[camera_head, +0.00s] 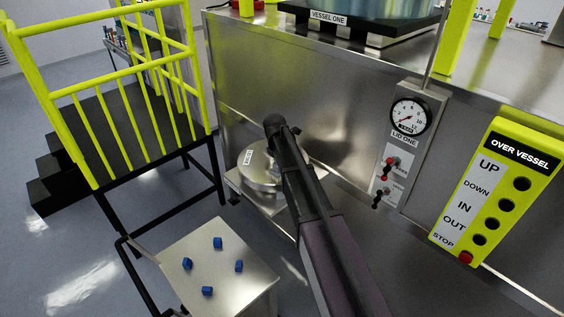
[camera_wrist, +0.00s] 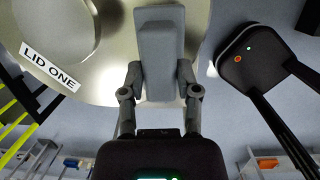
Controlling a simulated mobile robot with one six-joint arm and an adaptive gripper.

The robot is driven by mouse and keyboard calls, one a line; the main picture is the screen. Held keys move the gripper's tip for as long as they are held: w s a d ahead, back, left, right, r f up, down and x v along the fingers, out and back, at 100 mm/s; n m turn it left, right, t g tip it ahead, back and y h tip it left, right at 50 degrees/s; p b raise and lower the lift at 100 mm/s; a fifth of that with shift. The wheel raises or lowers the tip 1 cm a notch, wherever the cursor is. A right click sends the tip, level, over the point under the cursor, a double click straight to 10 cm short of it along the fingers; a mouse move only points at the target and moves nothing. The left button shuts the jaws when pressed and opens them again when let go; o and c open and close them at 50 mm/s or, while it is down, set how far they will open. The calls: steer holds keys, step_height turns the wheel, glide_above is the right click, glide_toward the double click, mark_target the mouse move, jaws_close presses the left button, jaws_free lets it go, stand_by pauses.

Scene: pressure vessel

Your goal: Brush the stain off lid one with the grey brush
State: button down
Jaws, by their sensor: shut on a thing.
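Lid one (camera_head: 262,168) is a round, shiny metal disc with a raised centre and a white label. It lies on a low ledge beside the vessel's steel casing. In the wrist view, lid one (camera_wrist: 105,70) fills much of the top, with its "LID ONE" label at left. My gripper (camera_wrist: 160,80) is shut on the grey brush (camera_wrist: 160,45), a plain grey block between the two fingers. The brush is over the lid in that view; I cannot tell whether it touches. No stain shows clearly. In the head view my arm hides the gripper, the brush and part of the lid.
A small steel table (camera_head: 215,285) with several blue pieces stands in front. A black stepped platform with yellow railings (camera_head: 110,90) is at left. A gauge panel (camera_head: 403,150) and a yellow control box (camera_head: 495,190) are at right. Open floor lies at lower left.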

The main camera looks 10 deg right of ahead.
steer(key=shift+w+a, duration=1.05)
steer(key=shift+w, duration=0.3)
steer(key=shift+w+r, duration=0.1)
steer(key=shift+r, duration=0.1)
steer(key=shift+w+r+p, duration=0.15)
steer(key=shift+r+p, duration=0.65)
steer(key=shift+p, duration=0.3)
steer(key=p+v, duration=0.3)
steer(key=shift+d+r, duration=0.25)
steer(key=shift+r, duration=0.2)
